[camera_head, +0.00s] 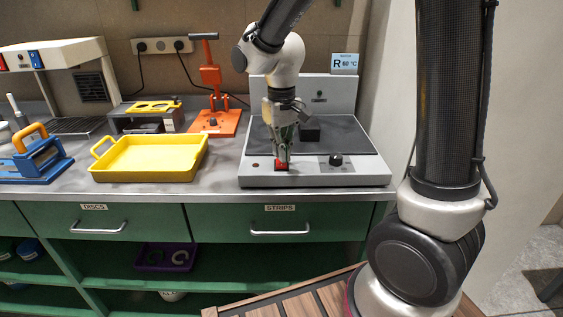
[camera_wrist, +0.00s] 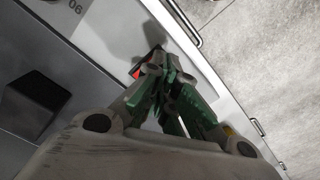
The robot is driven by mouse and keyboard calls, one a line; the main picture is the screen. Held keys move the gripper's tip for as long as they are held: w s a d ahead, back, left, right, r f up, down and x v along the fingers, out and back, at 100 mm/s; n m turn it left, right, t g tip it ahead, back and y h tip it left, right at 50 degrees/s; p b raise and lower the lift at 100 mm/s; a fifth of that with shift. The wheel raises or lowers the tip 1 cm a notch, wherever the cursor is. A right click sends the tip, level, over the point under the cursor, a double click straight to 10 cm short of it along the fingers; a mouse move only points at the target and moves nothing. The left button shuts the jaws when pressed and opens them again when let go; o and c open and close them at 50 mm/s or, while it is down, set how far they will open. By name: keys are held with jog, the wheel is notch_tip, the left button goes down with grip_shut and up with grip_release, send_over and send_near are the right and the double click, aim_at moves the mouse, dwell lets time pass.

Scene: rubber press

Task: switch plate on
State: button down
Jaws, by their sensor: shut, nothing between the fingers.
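The hot plate (camera_head: 340,177) is a light grey unit with a dark top and an upright back panel, standing on the bench. A red switch (camera_head: 281,166) sits on its front face, left of a black knob (camera_head: 336,159). My gripper (camera_head: 283,158) is shut and empty, pointing down with its fingertips at the red switch. In the wrist view the shut fingertips (camera_wrist: 157,62) cover most of the switch, and only a bit of red (camera_wrist: 136,72) shows beside them. I cannot tell whether they touch it, nor which way the switch is set.
A black block (camera_wrist: 33,104) rests on the plate's dark top. A yellow tray (camera_head: 150,158) and an orange press (camera_head: 213,88) stand to the left. A sign (camera_head: 344,62) reading R 60 °C is behind. Green drawers (camera_head: 280,222) lie below the bench edge.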

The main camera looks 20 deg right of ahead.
aim_at(283, 165)
jog(key=shift+f, duration=1.15)
dwell(0.6)
jog(key=shift+r, duration=3.5)
jog(key=shift+s+d+f, duration=0.1)
jog(key=shift+s+f, duration=0.1)
jog(key=shift+s, duration=0.05)
jog(key=s+d+r+m+t, duration=0.1)
jog(key=s+d+r+t, duration=0.1)
jog(key=s+d, duration=0.5)
jog(key=s+d+r+m+t, duration=0.1)
jog(key=s+d+r, duration=0.4)
jog(key=s, duration=0.6)
jog(key=d+t, duration=0.1)
jog(key=d, duration=0.1)
jog(key=shift+s+d+r, duration=0.15)
jog(key=shift+s+d, duration=0.1)
jog(key=shift+d, duration=0.1)
